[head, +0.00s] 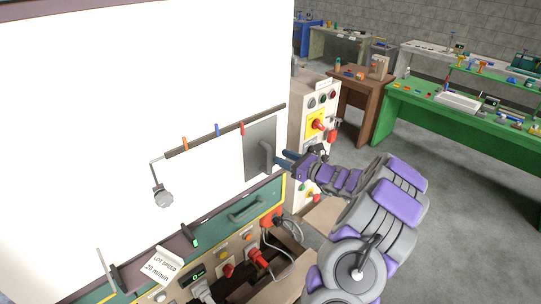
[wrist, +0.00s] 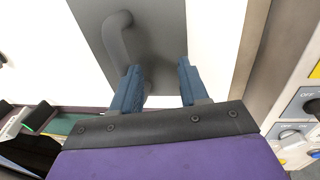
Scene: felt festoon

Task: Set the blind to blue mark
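The blind is a grey panel (head: 257,135) at the right end of a dark rail (head: 205,137) on the white board; it also shows in the wrist view (wrist: 160,35). Its grey bar handle (head: 265,156) stands upright, and the wrist view shows it (wrist: 115,38) partly hidden behind my left finger. I cannot tell whether the left finger touches the handle.
A grey round weight (head: 163,198) hangs at the rail's left end. Below are a green drawer front (head: 245,212), switches, plugs and cables. A control cabinet (head: 318,100) with a red knob stands close on the right. Floor is free farther right, before a green bench (head: 460,118).

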